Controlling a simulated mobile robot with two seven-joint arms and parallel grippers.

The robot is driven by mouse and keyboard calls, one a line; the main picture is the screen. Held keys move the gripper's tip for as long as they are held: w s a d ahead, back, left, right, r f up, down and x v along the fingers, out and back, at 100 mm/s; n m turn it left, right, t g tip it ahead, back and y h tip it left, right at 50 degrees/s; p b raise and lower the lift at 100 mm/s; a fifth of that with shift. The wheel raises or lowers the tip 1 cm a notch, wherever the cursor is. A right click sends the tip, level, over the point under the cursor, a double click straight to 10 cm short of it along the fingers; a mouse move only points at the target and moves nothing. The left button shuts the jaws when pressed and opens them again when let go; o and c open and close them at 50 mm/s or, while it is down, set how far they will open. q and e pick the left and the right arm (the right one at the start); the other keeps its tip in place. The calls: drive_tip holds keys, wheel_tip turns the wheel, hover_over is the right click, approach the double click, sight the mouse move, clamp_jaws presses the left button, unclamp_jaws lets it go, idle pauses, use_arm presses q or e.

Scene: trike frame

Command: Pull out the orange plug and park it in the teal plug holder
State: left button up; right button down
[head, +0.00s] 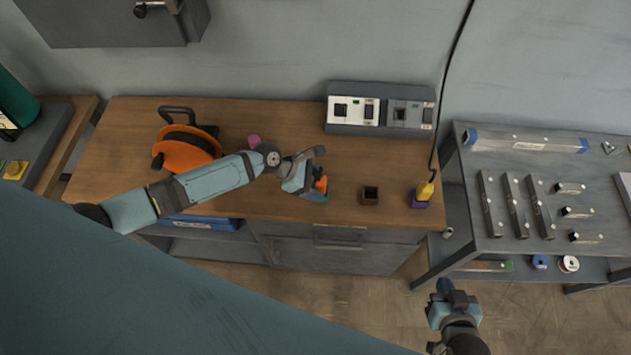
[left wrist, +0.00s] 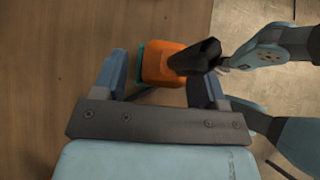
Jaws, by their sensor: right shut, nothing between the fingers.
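The orange plug (left wrist: 160,64) with its black end piece lies between the fingers of my left gripper (head: 312,184) in the left wrist view. A teal edge of the plug holder (left wrist: 141,60) shows at the plug's left side; whether the plug is fully seated there is hidden. In the left wrist view the fingers stand apart, with a gap between the left finger and the plug. My right gripper (head: 452,298) is shut and empty, over the floor in front of the bench.
A brown holder (head: 370,195) stands empty to the right. A yellow plug (head: 425,191) sits in a purple holder (head: 419,204) near the bench's right end. A socket box (head: 380,108) stands at the back. An orange cable reel (head: 186,152) is at the left.

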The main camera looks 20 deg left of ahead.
use_arm(q)
drive_tip(key=b+v, duration=0.1)
drive_tip(key=v, duration=1.3)
drive_tip(key=s+d+f+m+t+y, duration=0.1)
drive_tip(key=s+d+f+m+t, duration=0.4)
drive_tip(key=m, duration=0.5)
drive_tip(key=s+m+t+y, duration=0.3)
drive_tip(key=s+m, duration=0.6)
drive_tip(key=m, duration=0.5)
drive_tip(key=shift+s+f+y, duration=0.2)
drive_tip(key=shift+f+y, duration=0.1)
drive_tip(key=shift+y, duration=0.6)
